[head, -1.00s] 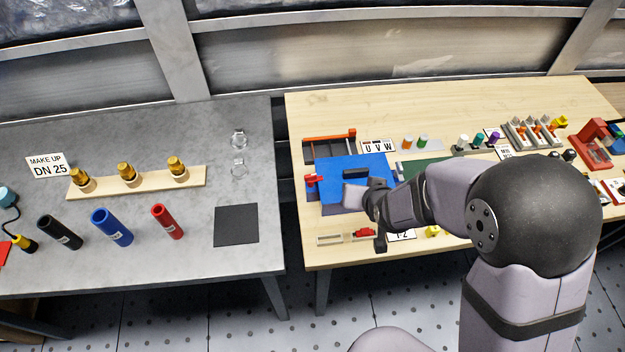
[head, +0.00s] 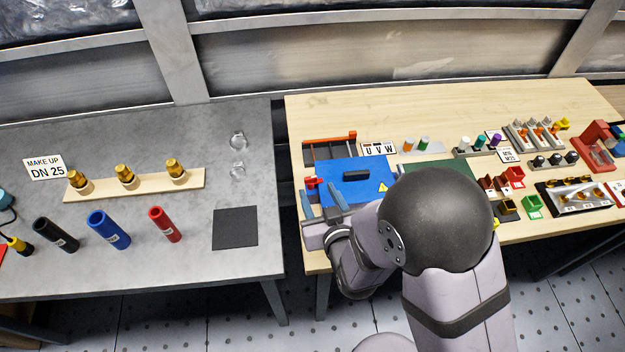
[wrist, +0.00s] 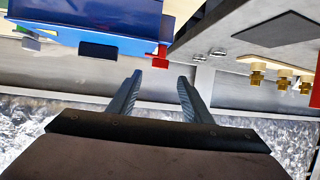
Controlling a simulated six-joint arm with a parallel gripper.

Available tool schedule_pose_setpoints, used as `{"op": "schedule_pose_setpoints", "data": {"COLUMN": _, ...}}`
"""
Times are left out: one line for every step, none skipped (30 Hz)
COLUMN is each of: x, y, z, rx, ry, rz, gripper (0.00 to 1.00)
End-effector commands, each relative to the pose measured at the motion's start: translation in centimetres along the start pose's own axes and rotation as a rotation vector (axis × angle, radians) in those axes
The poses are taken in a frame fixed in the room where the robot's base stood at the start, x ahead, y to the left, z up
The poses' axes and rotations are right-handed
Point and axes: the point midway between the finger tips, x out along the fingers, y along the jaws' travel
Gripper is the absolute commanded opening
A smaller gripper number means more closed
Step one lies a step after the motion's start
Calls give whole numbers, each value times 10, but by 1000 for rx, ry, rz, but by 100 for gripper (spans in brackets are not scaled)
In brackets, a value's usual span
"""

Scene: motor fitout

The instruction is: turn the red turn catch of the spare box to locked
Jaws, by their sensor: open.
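The blue box (head: 368,168) with a dark handle stands on the wooden table. Its red turn catch (head: 312,183) sits at the box's left end. In the wrist view the red catch (wrist: 161,57) shows at the edge of the blue box (wrist: 105,22). My gripper (head: 322,199) is open and empty at the box's front left. Its two fingers (wrist: 160,76) point towards the catch, which appears just beyond and between their tips. I cannot tell whether they touch it. My arm hides the box's front right.
A rack with an orange bar (head: 330,137) stands behind the box, beside a U V W label (head: 378,148). A green board (head: 435,166) lies to the right. The grey table (head: 190,240) is to the left, across a narrow gap.

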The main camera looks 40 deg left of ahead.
Motion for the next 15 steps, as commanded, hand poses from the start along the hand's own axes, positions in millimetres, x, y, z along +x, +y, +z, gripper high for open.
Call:
{"op": "schedule_pose_setpoints", "data": {"x": 4, "y": 0, "z": -1, "rx": 0, "ry": -1, "rz": 1, "gripper": 45}}
{"op": "schedule_pose_setpoints", "data": {"x": 6, "y": 0, "z": -1, "rx": 1, "ry": -1, "rz": 1, "gripper": 45}}
{"op": "schedule_pose_setpoints", "data": {"x": 10, "y": 1, "z": -1, "rx": 0, "ry": -2, "rz": 1, "gripper": 45}}
{"op": "schedule_pose_setpoints", "data": {"x": 14, "y": 1, "z": -1, "rx": 1, "ry": -1, "rz": 1, "gripper": 45}}
{"op": "schedule_pose_setpoints", "data": {"x": 17, "y": 1, "z": -1, "rx": 1, "ry": -2, "rz": 1, "gripper": 45}}
{"op": "schedule_pose_setpoints", "data": {"x": 22, "y": 1, "z": -1, "rx": 1, "ry": -2, "rz": 1, "gripper": 45}}
{"op": "schedule_pose_setpoints", "data": {"x": 26, "y": 1, "z": -1, "rx": 1, "ry": -3, "rz": 1, "gripper": 45}}
{"op": "schedule_pose_setpoints", "data": {"x": 29, "y": 0, "z": -1, "rx": 1, "ry": -3, "rz": 1, "gripper": 45}}
{"op": "schedule_pose_setpoints", "data": {"x": 34, "y": 0, "z": -1, "rx": 1, "ry": -2, "rz": 1, "gripper": 45}}
{"op": "schedule_pose_setpoints", "data": {"x": 38, "y": 1, "z": -1, "rx": 1, "ry": -2, "rz": 1, "gripper": 45}}
{"op": "schedule_pose_setpoints", "data": {"x": 41, "y": 1, "z": -1, "rx": 1, "ry": -2, "rz": 1, "gripper": 45}}
{"op": "schedule_pose_setpoints", "data": {"x": 45, "y": 1, "z": -1, "rx": 1, "ry": -2, "rz": 1, "gripper": 45}}
{"op": "schedule_pose_setpoints", "data": {"x": 48, "y": 1, "z": -1, "rx": 1, "ry": -2, "rz": 1, "gripper": 45}}
{"op": "schedule_pose_setpoints", "data": {"x": 51, "y": 1, "z": -1, "rx": 1, "ry": -1, "rz": 1, "gripper": 45}}
{"op": "schedule_pose_setpoints", "data": {"x": 54, "y": 1, "z": -1, "rx": 1, "ry": -2, "rz": 1, "gripper": 45}}
